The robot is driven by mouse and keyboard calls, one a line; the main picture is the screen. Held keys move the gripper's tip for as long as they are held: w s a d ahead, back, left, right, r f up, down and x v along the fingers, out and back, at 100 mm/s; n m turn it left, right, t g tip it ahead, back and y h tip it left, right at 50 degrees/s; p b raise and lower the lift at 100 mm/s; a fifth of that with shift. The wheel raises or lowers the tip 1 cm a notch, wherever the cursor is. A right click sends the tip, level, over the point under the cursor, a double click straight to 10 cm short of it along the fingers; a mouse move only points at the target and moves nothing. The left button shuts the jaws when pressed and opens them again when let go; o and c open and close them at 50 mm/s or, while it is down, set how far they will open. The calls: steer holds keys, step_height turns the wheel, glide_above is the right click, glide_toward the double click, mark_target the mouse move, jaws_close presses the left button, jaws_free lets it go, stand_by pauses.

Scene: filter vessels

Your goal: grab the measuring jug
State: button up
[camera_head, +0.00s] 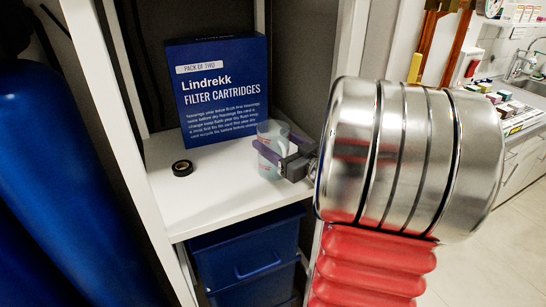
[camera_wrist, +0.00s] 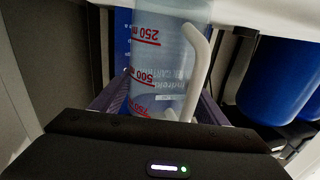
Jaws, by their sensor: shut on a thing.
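The measuring jug (camera_head: 266,143) is a clear, bluish plastic jug on the white shelf, in front of the blue box. In the wrist view the jug (camera_wrist: 168,50) shows red graduation marks and a pale handle on the right side, and it appears upside down there. My gripper (camera_head: 272,150) reaches in from the right at the shelf. Its purple-grey fingers lie on either side of the jug and are shut on it. The jug's base looks to be at the shelf surface; I cannot tell whether it is lifted.
A blue filter cartridge box (camera_head: 222,90) stands behind the jug. A roll of black tape (camera_head: 182,168) lies on the shelf (camera_head: 215,215) to the left. A blue drawer bin (camera_head: 250,255) is below. White uprights frame the shelf. Large blue vessels stand at the left.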

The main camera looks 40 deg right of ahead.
steer(key=shift+c, duration=0.9)
steer(key=shift+r, duration=0.15)
step_height(320, 180, up, 10)
steer(key=shift+s, duration=0.1)
stand_by(0.3)
